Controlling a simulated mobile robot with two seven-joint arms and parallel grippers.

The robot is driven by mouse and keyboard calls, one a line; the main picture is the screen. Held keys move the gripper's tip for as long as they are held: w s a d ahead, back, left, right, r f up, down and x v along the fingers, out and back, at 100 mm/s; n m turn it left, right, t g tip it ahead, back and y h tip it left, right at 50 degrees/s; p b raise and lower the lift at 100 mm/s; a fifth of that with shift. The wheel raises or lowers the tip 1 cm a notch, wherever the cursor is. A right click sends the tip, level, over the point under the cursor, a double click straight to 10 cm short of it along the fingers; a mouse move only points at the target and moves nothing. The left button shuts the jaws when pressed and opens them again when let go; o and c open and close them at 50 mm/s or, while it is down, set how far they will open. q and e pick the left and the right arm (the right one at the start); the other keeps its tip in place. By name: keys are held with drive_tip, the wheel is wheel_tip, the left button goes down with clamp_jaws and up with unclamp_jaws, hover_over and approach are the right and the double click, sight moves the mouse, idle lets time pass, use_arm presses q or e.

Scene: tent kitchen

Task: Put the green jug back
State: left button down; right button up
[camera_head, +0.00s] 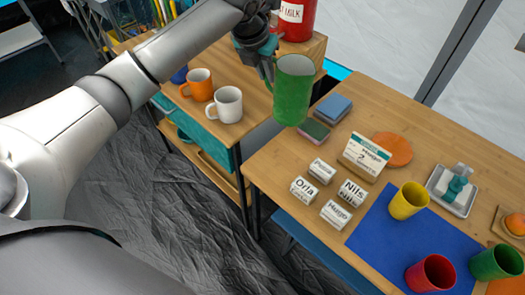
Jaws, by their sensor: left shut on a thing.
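The green jug (292,92) is upright, held up at the top middle, in front of the gap between the left counter and the right table. My left gripper (268,68) is shut on it at its left side, where the handle would be; the fingers partly hide the hold. The arm comes in from the left over the left counter. Whether the jug's base touches anything is hard to tell, but it looks raised. My right gripper is not in view.
The left counter (170,42) holds an orange mug (198,84), a white mug (227,104) and a red milk can (296,18) on a wooden block.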

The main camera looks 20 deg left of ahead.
use_arm(q)
wheel_tip(320, 180, down, 20)
drive_tip(key=b, duration=0.5)
drive_tip(key=shift+r, duration=0.15)
drive_tip(key=c, duration=1.3)
unclamp_jaws()
drive_tip(key=shift+f, duration=0.25)
drive_tip(key=o, duration=0.4)
drive_tip(key=shift+s, duration=0.1)
drive_tip(key=shift+r, duration=0.1)
